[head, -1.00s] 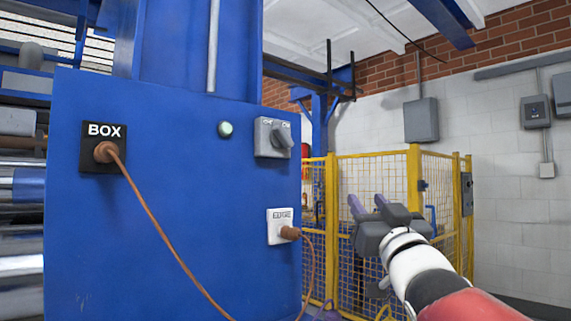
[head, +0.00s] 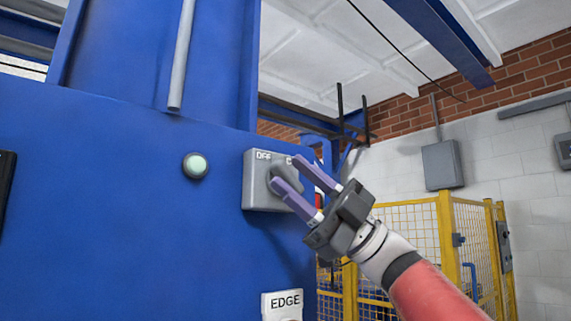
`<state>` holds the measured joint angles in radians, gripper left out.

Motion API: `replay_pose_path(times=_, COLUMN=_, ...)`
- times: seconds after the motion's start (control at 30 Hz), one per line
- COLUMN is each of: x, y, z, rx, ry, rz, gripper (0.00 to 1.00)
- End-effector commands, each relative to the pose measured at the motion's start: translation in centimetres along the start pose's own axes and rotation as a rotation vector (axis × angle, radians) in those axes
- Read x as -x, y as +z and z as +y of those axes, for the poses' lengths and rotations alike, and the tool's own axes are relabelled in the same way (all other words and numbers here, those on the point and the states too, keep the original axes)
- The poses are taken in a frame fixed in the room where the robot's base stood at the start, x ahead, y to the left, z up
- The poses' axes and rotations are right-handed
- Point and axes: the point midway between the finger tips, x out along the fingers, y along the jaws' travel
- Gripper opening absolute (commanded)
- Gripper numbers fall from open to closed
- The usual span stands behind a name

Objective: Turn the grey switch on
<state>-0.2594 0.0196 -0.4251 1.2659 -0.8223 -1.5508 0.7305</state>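The grey switch (head: 257,185) is a box on the blue panel, with "OFF" at its upper left and a second label partly hidden by a finger. Its grey rotary knob (head: 283,175) shows behind my fingers. My gripper (head: 286,173) has two purple fingers standing apart, open, pointing up and left in front of the switch. One fingertip overlaps the knob's lower part in the picture, and the other is by the box's upper right. I cannot tell whether the fingers touch the knob.
A pale green round button (head: 195,166) sits left of the switch on the blue panel (head: 110,220). A white "EDGE" plate (head: 281,305) is below. A yellow mesh fence (head: 445,245) stands behind to the right. A grey pipe (head: 182,55) runs above.

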Motion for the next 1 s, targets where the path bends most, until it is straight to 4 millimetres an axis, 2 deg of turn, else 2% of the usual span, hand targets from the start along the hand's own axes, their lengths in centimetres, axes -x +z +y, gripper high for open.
replay_pose_path(times=0.03, x=-0.9, y=-0.1, z=0.1, rx=-0.001, ry=-0.002, rz=0.004, gripper=0.38)
replay_pose_path(times=0.2, x=-2.4, y=-0.1, z=0.1, rx=0.0, ry=0.001, rz=0.002, gripper=0.38)
replay_pose_path(times=0.5, x=-2.7, y=0.0, z=0.0, rx=0.001, ry=0.002, rz=0.0, gripper=0.38)
replay_pose_path(times=0.57, x=-2.7, y=0.0, z=0.0, rx=0.001, ry=0.002, rz=0.0, gripper=0.33)
replay_pose_path(times=0.8, x=-2.7, y=0.0, z=0.0, rx=0.001, ry=0.002, rz=0.0, gripper=0.02)
replay_pose_path(times=1.0, x=-2.6, y=0.0, z=0.0, rx=-0.001, ry=0.005, rz=0.001, gripper=0.0)
